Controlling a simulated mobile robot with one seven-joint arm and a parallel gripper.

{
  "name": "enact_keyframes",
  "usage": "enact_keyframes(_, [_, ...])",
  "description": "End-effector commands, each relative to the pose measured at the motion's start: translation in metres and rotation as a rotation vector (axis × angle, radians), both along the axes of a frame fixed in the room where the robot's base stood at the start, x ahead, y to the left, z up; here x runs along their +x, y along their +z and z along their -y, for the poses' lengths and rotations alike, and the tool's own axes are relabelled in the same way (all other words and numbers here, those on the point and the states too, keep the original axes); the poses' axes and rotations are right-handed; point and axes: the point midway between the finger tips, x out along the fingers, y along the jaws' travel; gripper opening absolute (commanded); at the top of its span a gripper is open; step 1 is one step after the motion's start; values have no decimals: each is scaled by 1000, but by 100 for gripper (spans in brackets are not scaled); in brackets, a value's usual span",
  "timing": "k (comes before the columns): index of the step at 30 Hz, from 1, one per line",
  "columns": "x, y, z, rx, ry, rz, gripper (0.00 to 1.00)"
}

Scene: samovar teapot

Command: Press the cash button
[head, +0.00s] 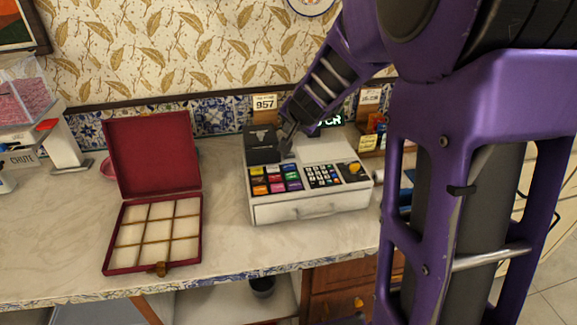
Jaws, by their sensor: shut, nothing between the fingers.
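A white cash register (310,211) stands on the counter near the middle of the head view, with a drawer and handle at its front. Its sloped top has a block of coloured keys (274,179), a dark number keypad (322,175) and a dark panel with an orange-yellow round key (354,168) at right. The labels are too small to tell which one is the cash button. My gripper (287,148) is shut and empty, above the back left of the register, beside its black printer block (263,146). My purple arm hides part of the register's display.
An open red box (152,204) with a divided pale tray stands left of the register. A clear dispenser (27,100) is at far left. Number card 957 (264,102) is by the tiled wall behind. Bare counter (222,200) lies between box and register.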

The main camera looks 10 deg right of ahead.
Motion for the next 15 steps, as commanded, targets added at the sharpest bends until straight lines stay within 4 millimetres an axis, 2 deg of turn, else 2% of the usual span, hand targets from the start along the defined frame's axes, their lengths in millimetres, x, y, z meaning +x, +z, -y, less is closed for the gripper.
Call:
enact_keyframes(5, [0,-19,1,1,-2,-1,0])
enact_keyframes(15, [0,-70,0,0,0,-1,0])
